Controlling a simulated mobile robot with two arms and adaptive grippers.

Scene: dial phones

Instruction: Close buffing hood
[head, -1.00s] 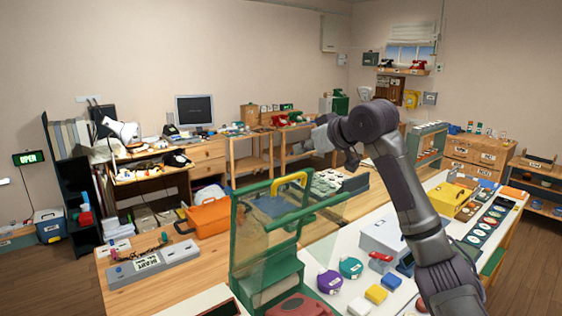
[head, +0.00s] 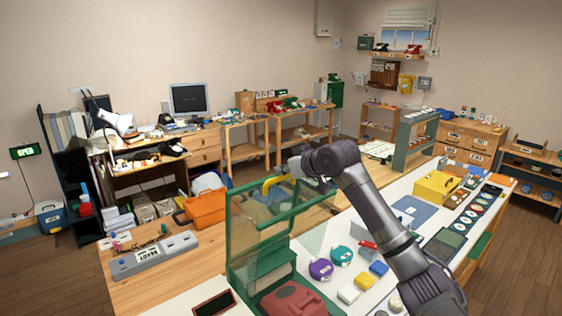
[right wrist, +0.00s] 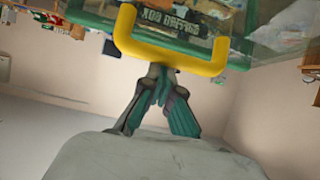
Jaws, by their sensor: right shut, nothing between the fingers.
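The buffing hood (head: 232,225) is a green frame with clear panels, standing at the front middle of the bench in the head view. Its clear cover is raised, with a yellow handle (head: 272,183) at the top. My right gripper (head: 296,170) is shut and empty, close by the handle. In the right wrist view the handle (right wrist: 165,56) spans the top middle, and the shut fingertips (right wrist: 160,72) lie at its bar. I cannot tell whether they touch it. My left gripper is not in view.
A red phone body (head: 297,300) sits at the hood's front. Purple (head: 320,269) and teal (head: 341,255) round pieces, small blocks and a yellow box (head: 437,186) lie right of it. A grey device (head: 152,255) and an orange case (head: 206,208) are left. Bare wood lies between.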

